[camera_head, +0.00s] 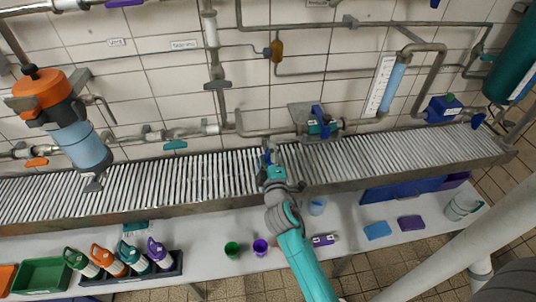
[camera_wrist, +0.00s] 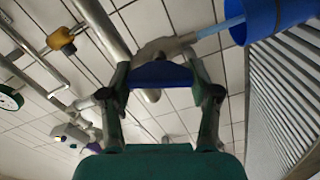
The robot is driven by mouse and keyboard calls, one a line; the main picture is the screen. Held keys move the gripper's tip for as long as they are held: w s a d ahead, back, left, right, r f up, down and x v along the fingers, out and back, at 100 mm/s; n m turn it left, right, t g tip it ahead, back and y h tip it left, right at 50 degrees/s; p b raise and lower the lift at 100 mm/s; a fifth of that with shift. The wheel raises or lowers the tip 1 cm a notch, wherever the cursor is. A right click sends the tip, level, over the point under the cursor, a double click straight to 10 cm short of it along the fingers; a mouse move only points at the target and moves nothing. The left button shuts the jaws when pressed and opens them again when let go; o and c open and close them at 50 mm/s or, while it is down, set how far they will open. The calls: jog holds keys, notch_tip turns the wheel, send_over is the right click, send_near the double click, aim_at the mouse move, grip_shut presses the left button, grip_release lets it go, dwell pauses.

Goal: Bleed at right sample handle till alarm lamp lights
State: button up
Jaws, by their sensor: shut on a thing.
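My gripper (camera_head: 268,157) is at the wall side of the slatted grating. In the wrist view my gripper (camera_wrist: 160,95) has its two fingers on either side of a blue handle (camera_wrist: 160,75), shut on it. The handle sits at the end of a grey pipe fitting. In the head view the gripper hides most of this handle. An amber bulb-shaped part (camera_head: 277,49) hangs on a thin pipe on the tiled wall; it also shows in the wrist view (camera_wrist: 62,38). I cannot tell whether it is a lamp or lit.
A blue valve fitting (camera_head: 322,122) is right of my gripper. A blue round part (camera_wrist: 270,18) is close by in the wrist view. Below the grating (camera_head: 130,192), a bench holds several bottles, a green cup (camera_head: 232,249) and a purple cup (camera_head: 260,247).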

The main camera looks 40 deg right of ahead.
jog(key=shift+n, duration=0.4)
jog(key=o, duration=1.2)
jog(key=shift+c, duration=0.2)
jog(key=shift+a, duration=0.1)
jog(key=v, duration=1.2)
